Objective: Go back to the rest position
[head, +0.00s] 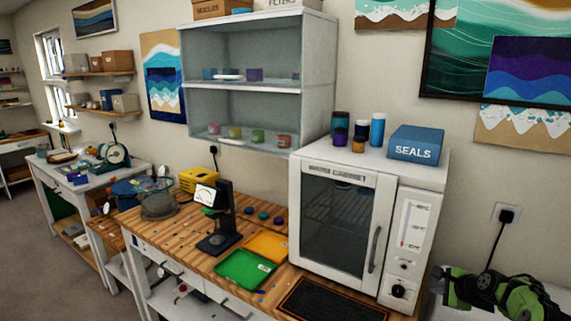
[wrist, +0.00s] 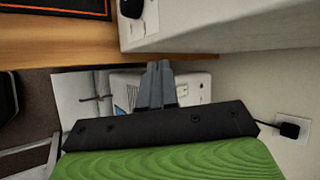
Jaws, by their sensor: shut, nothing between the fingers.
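My gripper shows in the wrist view (wrist: 158,70), with its two grey fingers pressed together and nothing between them. It hangs clear of the wooden bench and the white cabinet, with a white boxy object (wrist: 195,92) behind the fingers. In the head view, green and black parts of my arm are at the lower right, to the right of the white curing cabinet (head: 345,225). The fingers cannot be made out there.
The wooden workbench (head: 180,250) holds a green tray (head: 243,270), an orange tray (head: 268,246), a black stand (head: 220,220) and a black mat (head: 330,302). A blue SEALS box (head: 416,146) sits on the cabinet. A wall plug (wrist: 290,130) is right of my gripper.

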